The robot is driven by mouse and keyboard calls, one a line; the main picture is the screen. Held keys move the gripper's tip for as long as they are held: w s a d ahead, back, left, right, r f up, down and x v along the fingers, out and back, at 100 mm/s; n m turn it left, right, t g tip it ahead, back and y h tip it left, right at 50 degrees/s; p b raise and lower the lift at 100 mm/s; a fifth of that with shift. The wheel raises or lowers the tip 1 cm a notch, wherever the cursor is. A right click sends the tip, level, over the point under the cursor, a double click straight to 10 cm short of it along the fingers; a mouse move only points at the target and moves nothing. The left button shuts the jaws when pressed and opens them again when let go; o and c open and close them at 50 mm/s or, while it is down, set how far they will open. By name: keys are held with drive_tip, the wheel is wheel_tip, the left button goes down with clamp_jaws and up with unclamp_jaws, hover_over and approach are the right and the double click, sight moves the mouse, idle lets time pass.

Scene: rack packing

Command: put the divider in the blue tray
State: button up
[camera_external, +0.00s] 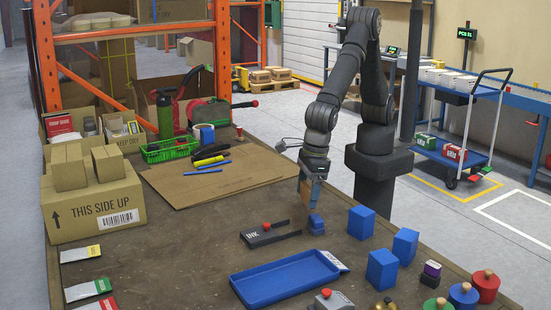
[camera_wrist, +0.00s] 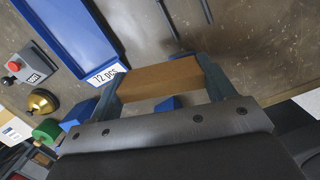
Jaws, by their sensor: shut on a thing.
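The divider, a flat brown piece (camera_wrist: 160,82), is held between the two fingers of my gripper (camera_wrist: 163,72) in the wrist view. In the external view my gripper (camera_external: 311,181) points down above the table, with the brown divider (camera_external: 305,190) partly hidden by the fingers. The blue tray (camera_external: 283,279) lies at the front middle of the table, in front of and left of my gripper, apart from the divider. The tray looks empty.
A black INK tool (camera_external: 268,236) lies behind the tray. Larger blue blocks (camera_external: 382,269) stand to its right. A grey box with a red knob (camera_external: 331,299) and a brass knob (camera_external: 383,305) are near the front edge.

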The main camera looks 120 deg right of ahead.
drive_tip(key=w+a+n+y, duration=0.1)
drive_tip(key=w+a+n, duration=0.3)
drive_tip(key=a+n, duration=0.45)
drive_tip(key=m, duration=0.1)
hover_over(313, 263)
drive_tip(key=f, duration=0.8)
drive_tip(key=shift+s+d+f, duration=0.2)
drive_tip(key=shift+s+f, duration=0.2)
drive_tip(key=shift+f, duration=0.1)
drive_tip(key=o, duration=1)
drive_tip(key=shift+c, duration=0.2)
wheel_tip(313, 263, up, 12)
drive_tip(key=s, duration=0.1)
drive_tip(key=shift+s+d, duration=0.35)
